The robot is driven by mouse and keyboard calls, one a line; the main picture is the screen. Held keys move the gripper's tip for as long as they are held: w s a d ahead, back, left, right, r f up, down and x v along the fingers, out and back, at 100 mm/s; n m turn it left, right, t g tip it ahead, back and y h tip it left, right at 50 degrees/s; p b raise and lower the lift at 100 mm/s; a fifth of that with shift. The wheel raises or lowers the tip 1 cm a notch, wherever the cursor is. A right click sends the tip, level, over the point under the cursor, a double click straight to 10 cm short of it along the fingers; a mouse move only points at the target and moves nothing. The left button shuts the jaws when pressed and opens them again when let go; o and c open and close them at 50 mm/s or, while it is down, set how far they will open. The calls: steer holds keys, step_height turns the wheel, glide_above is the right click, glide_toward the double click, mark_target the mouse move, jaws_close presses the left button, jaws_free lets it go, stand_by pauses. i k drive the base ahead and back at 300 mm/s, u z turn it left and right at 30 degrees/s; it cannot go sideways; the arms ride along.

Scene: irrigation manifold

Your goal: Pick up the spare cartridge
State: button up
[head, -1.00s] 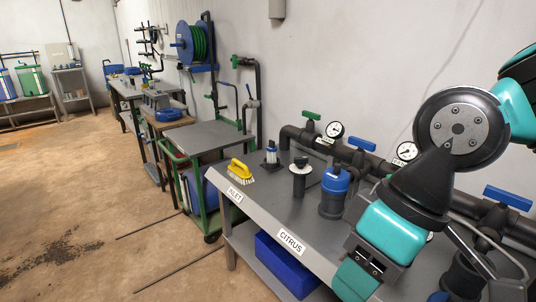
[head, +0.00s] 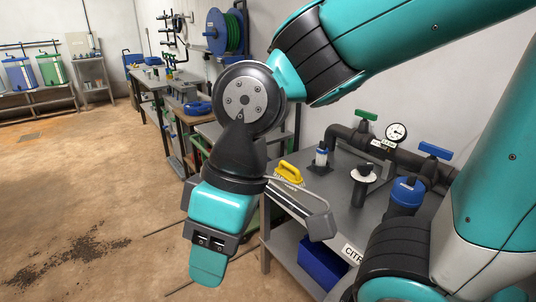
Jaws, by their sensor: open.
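A small white-and-blue cartridge (head: 322,156) stands upright on a black base on the grey bench (head: 338,203); it seems to be the spare cartridge. To its right stand a black post with a pale collar (head: 362,184) and a blue-capped filter housing (head: 405,196). My gripper (head: 262,248) is open and empty, pointing down, left of these things and nearer the camera, in front of the bench's left end. It is apart from the cartridge. My arm partly hides the bench and the housing's lower part.
Behind are dark pipes with a green valve handle (head: 366,115), a blue handle (head: 435,150) and a gauge (head: 396,132). A blue crate (head: 322,262) sits below. Floor at left is open.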

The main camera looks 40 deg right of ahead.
mark_target(323, 150)
steer(key=u, duration=0.2)
steer(key=i, duration=2.1)
steer(key=z, duration=1.4)
steer(key=i, duration=0.8)
steer(key=z, duration=0.7)
